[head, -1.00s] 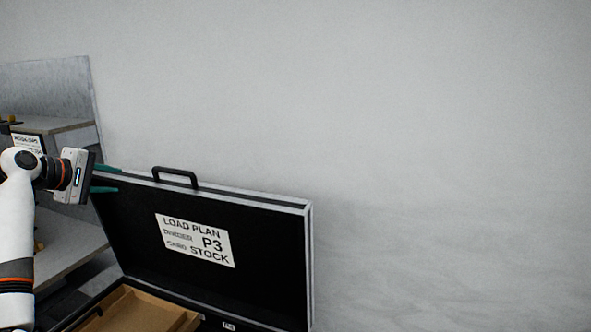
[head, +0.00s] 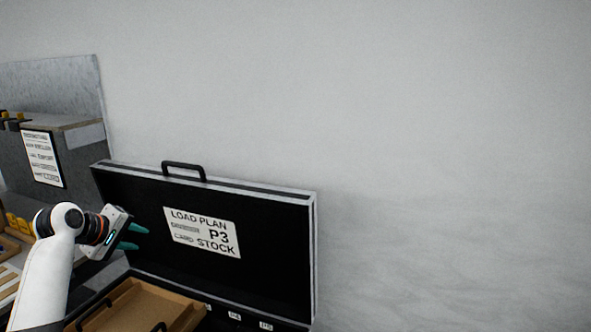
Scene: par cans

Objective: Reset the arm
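My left arm comes in from the lower left. My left gripper (head: 136,237) is in front of the left part of the open case lid, above the case's tray. Its two green fingers are apart with a gap between them, and nothing shows between them. My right gripper is not in the head view.
The black case (head: 270,268) stands open, its lid upright with a handle and a "LOAD PLAN P3 STOCK" label (head: 203,232). A brown tray (head: 150,306) lies in it. A grey shelf unit (head: 84,136) with a printed sheet (head: 42,158) stands at left. The wall at right is bare.

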